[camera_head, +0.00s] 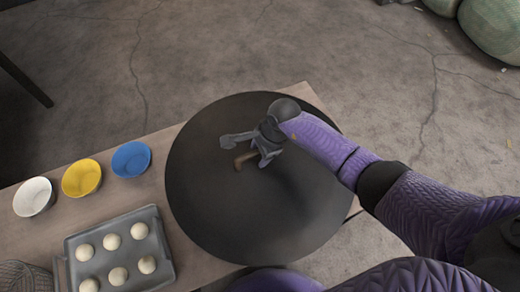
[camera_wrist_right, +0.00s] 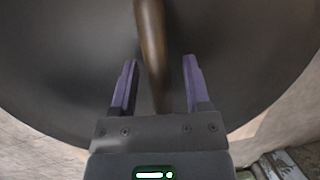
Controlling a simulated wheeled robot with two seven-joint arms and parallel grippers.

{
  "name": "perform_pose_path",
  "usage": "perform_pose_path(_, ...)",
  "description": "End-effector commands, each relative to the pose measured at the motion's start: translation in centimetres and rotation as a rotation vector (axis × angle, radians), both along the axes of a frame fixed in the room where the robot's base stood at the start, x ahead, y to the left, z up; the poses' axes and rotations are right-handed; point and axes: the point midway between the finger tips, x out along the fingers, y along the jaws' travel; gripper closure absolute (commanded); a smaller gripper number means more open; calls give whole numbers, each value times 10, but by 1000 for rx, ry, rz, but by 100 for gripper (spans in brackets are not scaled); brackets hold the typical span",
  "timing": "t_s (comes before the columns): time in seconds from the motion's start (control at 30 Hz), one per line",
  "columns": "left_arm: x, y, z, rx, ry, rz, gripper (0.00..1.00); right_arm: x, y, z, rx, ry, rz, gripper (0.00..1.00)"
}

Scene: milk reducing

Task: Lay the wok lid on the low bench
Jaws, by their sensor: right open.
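The wok lid (camera_head: 250,215) is a large dark round disc over the right end of a wooden surface (camera_head: 200,266). Its brown handle (camera_head: 240,162) shows near its middle, partly behind my right gripper. My right gripper (camera_head: 248,150) is open over the lid. In the right wrist view, the handle (camera_wrist_right: 152,45) runs between the two spread fingers of the gripper (camera_wrist_right: 160,63), with gaps on both sides. What lies under the lid is hidden. I cannot tell whether the wooden surface is the low bench. My left gripper is not in view.
White (camera_head: 34,197), yellow (camera_head: 81,178) and blue (camera_head: 131,159) bowls stand in a row left of the lid. A grey tray (camera_head: 165,262) with several pale round buns lies in front of them. A dark basket (camera_head: 22,278) is at the lower left. Concrete floor (camera_head: 400,90) lies open beyond.

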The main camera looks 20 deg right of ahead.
Motion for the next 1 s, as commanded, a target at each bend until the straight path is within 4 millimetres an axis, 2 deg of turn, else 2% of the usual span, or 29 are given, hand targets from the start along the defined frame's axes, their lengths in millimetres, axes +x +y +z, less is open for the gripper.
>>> perform_pose_path(0.07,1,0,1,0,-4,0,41,0,0,2,0,-1,0,39)
perform_pose_path(0.17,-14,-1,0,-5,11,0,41,0,-2,9,0,-3,0,39)
perform_pose_path(0.37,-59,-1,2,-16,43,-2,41,-2,-7,31,-1,-6,-1,39)
perform_pose_path(0.57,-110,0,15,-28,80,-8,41,-5,-13,53,-1,-5,0,39)
perform_pose_path(0.6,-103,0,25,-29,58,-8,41,-6,-16,72,-3,-11,0,39)
perform_pose_path(0.63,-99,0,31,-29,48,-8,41,-7,-19,82,-3,-13,1,39)
perform_pose_path(0.73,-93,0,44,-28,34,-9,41,-10,-25,103,-2,-10,-1,39)
perform_pose_path(0.87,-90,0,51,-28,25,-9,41,-14,-29,116,-1,-5,0,39)
perform_pose_path(1.0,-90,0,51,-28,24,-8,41,-15,-30,117,-1,-1,0,39)
